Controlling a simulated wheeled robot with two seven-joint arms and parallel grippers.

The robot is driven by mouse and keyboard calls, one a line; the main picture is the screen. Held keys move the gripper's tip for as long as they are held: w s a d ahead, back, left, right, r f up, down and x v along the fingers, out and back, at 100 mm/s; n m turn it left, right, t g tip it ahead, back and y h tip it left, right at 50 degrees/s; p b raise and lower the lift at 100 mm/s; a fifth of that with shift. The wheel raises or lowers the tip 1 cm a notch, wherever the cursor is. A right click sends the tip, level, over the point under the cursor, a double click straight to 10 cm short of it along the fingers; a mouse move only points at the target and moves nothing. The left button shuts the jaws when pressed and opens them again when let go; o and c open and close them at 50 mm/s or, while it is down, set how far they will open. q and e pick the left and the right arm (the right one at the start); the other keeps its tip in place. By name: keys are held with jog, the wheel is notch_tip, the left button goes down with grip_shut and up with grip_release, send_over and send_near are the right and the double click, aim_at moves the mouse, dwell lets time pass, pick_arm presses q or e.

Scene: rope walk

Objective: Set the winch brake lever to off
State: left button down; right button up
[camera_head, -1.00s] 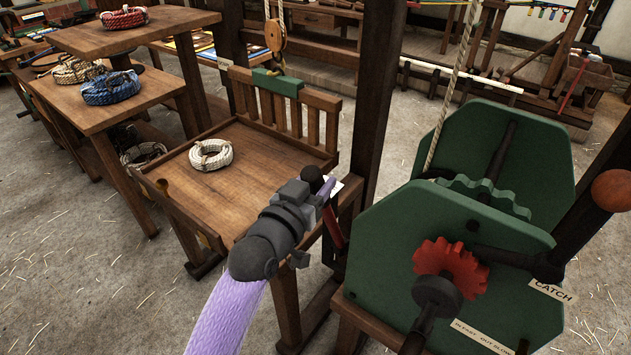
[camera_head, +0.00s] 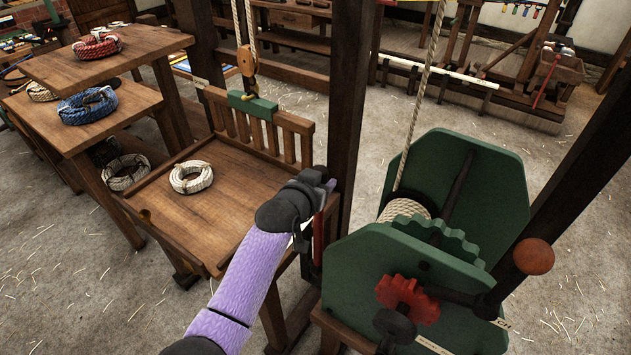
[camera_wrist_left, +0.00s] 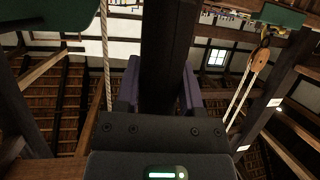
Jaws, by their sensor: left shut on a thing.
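The winch (camera_head: 350,265) has green side plates, a toothed green wheel, a red gear and rope wound on its drum. The brake lever (camera_head: 318,238) shows as a red bar beside the dark post at the winch's left. Its top end is hidden by my left gripper (camera_head: 322,180), which is shut on it. A white label, partly covered, is just left of the lever. In the left wrist view, the purple fingers of my left gripper (camera_wrist_left: 162,88) stand on either side of a dark upright shape. My right gripper is not in view.
The dark wooden post (camera_head: 356,90) stands right behind my left gripper. A wooden platform with a slatted back carries a white rope coil (camera_head: 191,177). A pulley block (camera_head: 246,62) hangs above it. The winch's knobbed arm (camera_head: 533,256) rises at right.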

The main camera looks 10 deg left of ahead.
pick_arm(q)
jog(key=c, duration=0.6)
grip_release()
jog(key=shift+w+r, duration=0.1)
jog(key=o, duration=0.4)
jog(key=shift+w+d, duration=0.1)
jog(key=shift+w, duration=0.1)
jog(key=shift+s, duration=0.1)
jog(key=shift+s+r, duration=0.1)
jog(key=shift+s, duration=0.25)
jog(key=p+v, duration=0.3)
jog(key=v, duration=0.6)
jog(key=shift+s, duration=0.1)
